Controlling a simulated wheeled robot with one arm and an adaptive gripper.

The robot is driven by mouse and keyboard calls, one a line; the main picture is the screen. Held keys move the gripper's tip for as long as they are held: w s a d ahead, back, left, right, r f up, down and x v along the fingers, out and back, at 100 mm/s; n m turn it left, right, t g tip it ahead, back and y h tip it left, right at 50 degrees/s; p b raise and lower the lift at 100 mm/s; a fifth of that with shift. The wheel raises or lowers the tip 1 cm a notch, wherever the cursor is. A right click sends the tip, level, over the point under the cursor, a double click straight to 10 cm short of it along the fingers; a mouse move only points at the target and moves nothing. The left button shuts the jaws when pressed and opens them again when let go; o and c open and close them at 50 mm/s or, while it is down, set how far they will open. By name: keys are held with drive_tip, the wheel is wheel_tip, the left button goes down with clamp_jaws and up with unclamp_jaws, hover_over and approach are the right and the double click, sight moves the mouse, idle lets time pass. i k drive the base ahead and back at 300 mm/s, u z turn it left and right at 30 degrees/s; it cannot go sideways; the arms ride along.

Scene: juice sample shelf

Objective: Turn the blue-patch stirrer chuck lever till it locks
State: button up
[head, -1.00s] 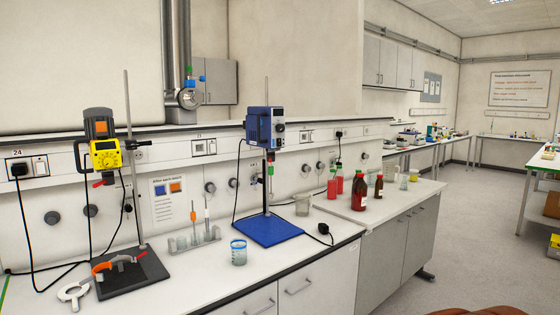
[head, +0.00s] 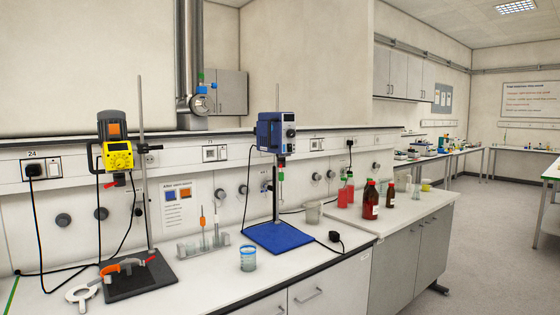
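A blue overhead stirrer (head: 270,132) hangs on an upright rod over a flat blue base plate (head: 279,237), in the middle of the bench. Its chuck (head: 281,161) shows small and partly red below the motor head; I cannot make out the lever's position. A yellow and grey stirrer (head: 118,155) with an orange patch stands at the left on a black base plate (head: 140,280), with a red lever (head: 117,183) under its head. No clear blue patch shows on either stirrer.
A rack with thin tools (head: 203,247) and a beaker with a blue rim (head: 248,258) stand between the stirrers. A brown bottle (head: 371,200) and red bottles stand right. Floor at the right is clear.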

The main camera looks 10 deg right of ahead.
sight(281, 161)
drive_tip(key=k, duration=1.15)
drive_tip(key=z, duration=0.6)
drive_tip(key=i, duration=2.55)
drive_tip(key=u, duration=1.6)
drive_tip(key=i, duration=0.65)
drive_tip(key=u, duration=0.65)
